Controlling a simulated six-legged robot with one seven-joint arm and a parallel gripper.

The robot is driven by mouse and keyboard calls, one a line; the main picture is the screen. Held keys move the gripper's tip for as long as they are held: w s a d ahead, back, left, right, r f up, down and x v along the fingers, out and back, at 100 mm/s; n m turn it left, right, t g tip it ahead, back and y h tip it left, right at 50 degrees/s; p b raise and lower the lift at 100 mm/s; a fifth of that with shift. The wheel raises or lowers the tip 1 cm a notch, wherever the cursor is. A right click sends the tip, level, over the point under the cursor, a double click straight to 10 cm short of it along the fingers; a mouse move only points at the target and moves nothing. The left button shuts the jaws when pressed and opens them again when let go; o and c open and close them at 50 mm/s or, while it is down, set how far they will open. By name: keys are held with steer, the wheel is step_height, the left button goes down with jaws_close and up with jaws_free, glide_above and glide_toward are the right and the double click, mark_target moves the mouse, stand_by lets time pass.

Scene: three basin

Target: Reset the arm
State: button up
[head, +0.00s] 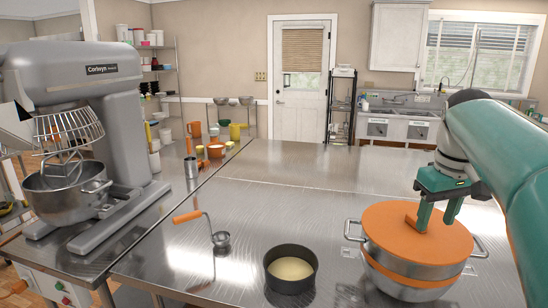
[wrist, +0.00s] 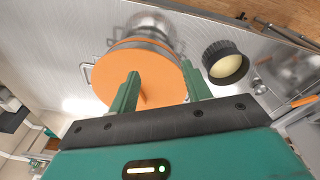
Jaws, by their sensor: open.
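My gripper (head: 437,214) is at the right of the head view, at the end of my teal arm. Its two fingers are apart, over the orange lid (head: 395,240) of a steel pot (head: 400,287) with side handles. In the wrist view the open fingers (wrist: 160,92) show in front of the orange lid (wrist: 118,78). The lid's handle is between or just below the fingers, partly hidden. I cannot tell whether the fingertips touch the lid. Nothing is held.
A dark round pan (head: 290,288) with pale yellow contents stands left of the pot. A ladle (head: 221,238) with an orange handle lies further left. A large grey mixer (head: 120,120) stands at the far left. The steel table (head: 300,185) is clear behind the pot.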

steer(key=s+a+f+m+t, duration=0.2)
steer(key=s+a+f+t, duration=0.2)
steer(key=s+a+f, duration=1.1)
steer(key=shift+s+a, duration=0.45)
steer(key=shift+s, duration=0.55)
steer(key=shift+f, duration=0.1)
